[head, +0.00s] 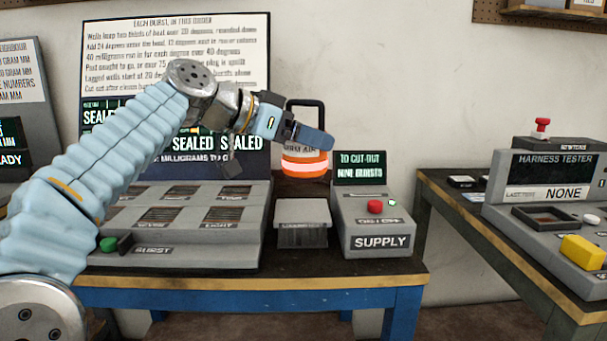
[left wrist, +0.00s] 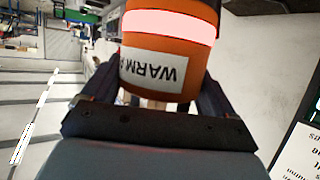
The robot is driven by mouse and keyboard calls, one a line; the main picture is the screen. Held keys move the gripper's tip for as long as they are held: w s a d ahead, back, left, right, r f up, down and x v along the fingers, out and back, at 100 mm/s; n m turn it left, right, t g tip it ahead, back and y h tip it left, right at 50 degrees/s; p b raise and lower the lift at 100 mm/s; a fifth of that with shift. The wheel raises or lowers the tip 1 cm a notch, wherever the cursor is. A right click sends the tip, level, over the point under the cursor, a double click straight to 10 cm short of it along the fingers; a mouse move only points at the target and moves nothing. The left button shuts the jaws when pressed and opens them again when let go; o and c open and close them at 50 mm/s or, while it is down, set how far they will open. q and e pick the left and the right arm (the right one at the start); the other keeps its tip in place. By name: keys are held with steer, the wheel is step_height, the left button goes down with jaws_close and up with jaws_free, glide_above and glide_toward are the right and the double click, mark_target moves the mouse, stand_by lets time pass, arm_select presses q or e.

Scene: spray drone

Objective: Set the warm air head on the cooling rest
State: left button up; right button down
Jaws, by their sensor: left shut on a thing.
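The warm air head (head: 304,166) is an orange cylinder with a pale band and a black loop handle on top. My left gripper (head: 312,136) is shut on it. In the left wrist view the head (left wrist: 165,60) sits between the two fingers, its "WARM" label upside down. In the head view it appears upright, above and behind a low grey block with a ribbed front (head: 302,222), which looks like the cooling rest. I cannot tell whether the head's underside touches anything. My right gripper is not in view.
The grey burst console (head: 180,225) with several slots stands left of the block. The supply box (head: 375,225) with a red button and small screen stands close on its right. A harness tester (head: 550,185) is on a separate table at right, across a gap.

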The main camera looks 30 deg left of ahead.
arm_select(q)
steer(key=f, duration=0.1)
steer(key=w+a+f, duration=0.1)
steer(key=w+f, duration=0.1)
steer(key=shift+w+a+f, duration=0.2)
steer(key=shift+a+f, duration=0.1)
steer(key=shift+f, duration=0.1)
steer(key=f, duration=0.2)
steer(key=w+a+f, duration=0.1)
steer(key=f, duration=0.1)
steer(key=shift+w+b, duration=0.1)
steer(key=shift+b, duration=0.3)
steer(key=shift+d+f, duration=0.1)
steer(key=shift+f, duration=0.25)
steer(key=shift+f, duration=0.2)
steer(key=o, duration=1.4)
steer(key=shift+c, duration=0.2)
steer(key=shift+r, duration=0.1)
